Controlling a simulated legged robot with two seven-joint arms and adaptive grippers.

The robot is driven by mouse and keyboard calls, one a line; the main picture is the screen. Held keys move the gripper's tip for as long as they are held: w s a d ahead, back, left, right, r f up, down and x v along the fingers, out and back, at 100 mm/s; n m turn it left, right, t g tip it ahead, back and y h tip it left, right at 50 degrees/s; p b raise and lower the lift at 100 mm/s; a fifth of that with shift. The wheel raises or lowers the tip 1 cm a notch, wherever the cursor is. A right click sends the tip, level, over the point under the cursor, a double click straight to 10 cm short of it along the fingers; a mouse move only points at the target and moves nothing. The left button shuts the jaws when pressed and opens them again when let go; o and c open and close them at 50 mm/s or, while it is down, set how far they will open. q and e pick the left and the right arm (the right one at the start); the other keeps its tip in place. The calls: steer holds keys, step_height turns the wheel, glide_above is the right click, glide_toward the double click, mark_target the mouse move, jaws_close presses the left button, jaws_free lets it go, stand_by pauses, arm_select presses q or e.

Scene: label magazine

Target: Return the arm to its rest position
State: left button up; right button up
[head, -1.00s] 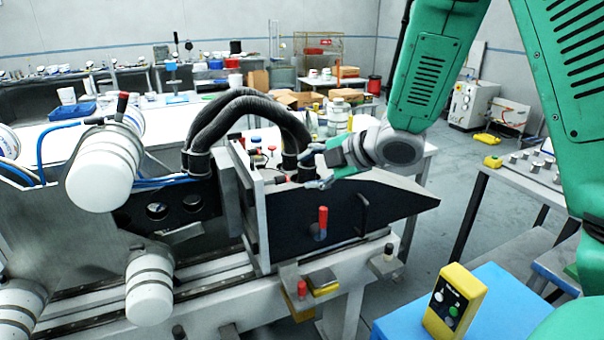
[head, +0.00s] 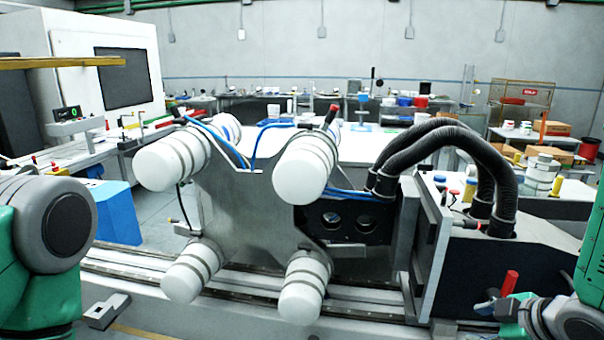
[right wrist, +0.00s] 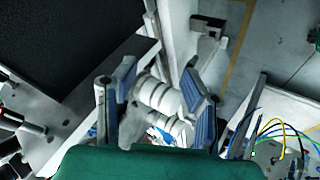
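My right arm (head: 592,250) comes in at the right edge of the head view. Its gripper (head: 498,307) is low at the lower right, in front of the black sloped housing (head: 490,265) and near the red-handled lever (head: 508,283). In the right wrist view the two blue-grey fingers of my right gripper (right wrist: 160,78) stand apart. White ringed cylinders show between them, seemingly behind and not gripped. My left arm (head: 50,235) shows as a grey and green joint at the left edge. My left gripper is out of view.
A grey plate (head: 262,205) with several white cylinders (head: 305,170) stands on a rail (head: 350,295) ahead. Black ribbed hoses (head: 440,140) arch into the housing. A blue box (head: 118,212) is at the left.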

steer(key=s+a+f+m+g+h+b, duration=0.1)
steer(key=s+a+f+m+g+b, duration=0.15)
steer(key=s+f, duration=0.45)
steer(key=s+a+f+m+g+b, duration=0.1)
steer(key=s+f+m+b, duration=0.2)
steer(key=f, duration=0.9)
steer(key=s+a+f+m+g+b, duration=0.1)
steer(key=s+f+m+g, duration=0.1)
steer(key=s+f, duration=0.3)
steer(key=s+a+f+m+g+b, duration=0.1)
steer(key=s+a+f+m+g, duration=0.1)
steer(key=s+f, duration=0.4)
steer(key=s+m, duration=0.1)
steer(key=s, duration=0.3)
steer(key=shift+s+m+h, duration=0.35)
steer(key=shift+s+h, duration=0.05)
steer(key=shift+w+f, duration=0.15)
steer(key=shift+c, duration=0.6)
